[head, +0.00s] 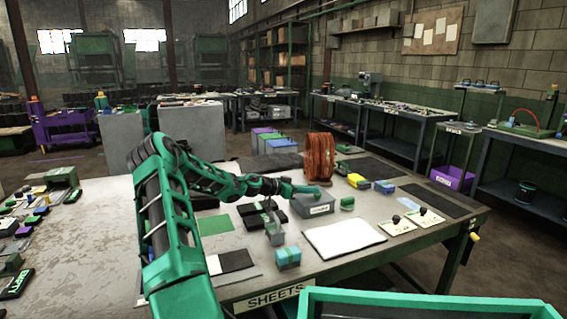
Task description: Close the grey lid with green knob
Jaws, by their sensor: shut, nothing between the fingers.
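A grey box (313,208) with a white label on its front stands on the workbench, right of centre. A green piece (305,190) shows at its top edge; I cannot tell whether it is the lid's knob or part of my arm. The lid's angle is too small to make out. My green arm reaches in from the left, and my gripper (271,225) hangs low, left of the box and apart from it. It is shut and empty. A small grey block shows right at its tips; whether they touch is unclear.
A copper-coloured coil (319,158) stands behind the box. A small green object (347,203) lies to its right. Yellow and blue blocks (384,186) lie further right. A green-rimmed tray (430,299) is nearest me.

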